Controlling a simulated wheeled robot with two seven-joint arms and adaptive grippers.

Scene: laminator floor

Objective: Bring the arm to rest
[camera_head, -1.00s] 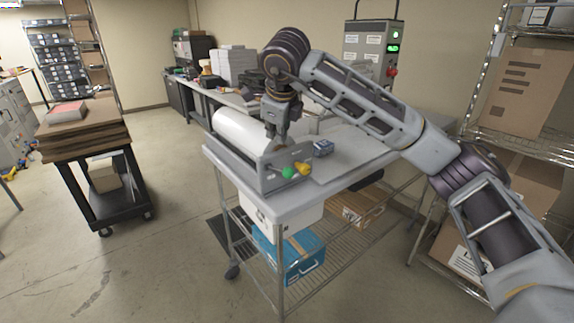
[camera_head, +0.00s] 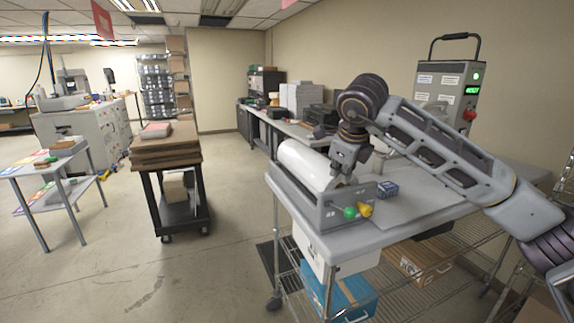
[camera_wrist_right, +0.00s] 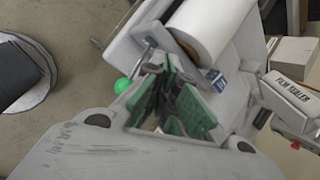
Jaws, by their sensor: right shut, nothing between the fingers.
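My right arm comes in from the right in the head view. Its right gripper (camera_head: 341,172) points down over the laminator (camera_head: 318,205) on the grey cart. In the right wrist view the right gripper (camera_wrist_right: 160,112) shows its green-padded fingers together with nothing held. I cannot tell whether the gripper touches the machine. My left gripper is not in view.
The grey cart (camera_head: 440,215) holds a small blue box (camera_head: 387,189). A blue bin (camera_head: 338,294) sits on its lower shelf. A grey control box (camera_head: 446,84) stands behind. A black trolley with brown boards (camera_head: 165,147) stands left. The floor between trolley and cart is clear.

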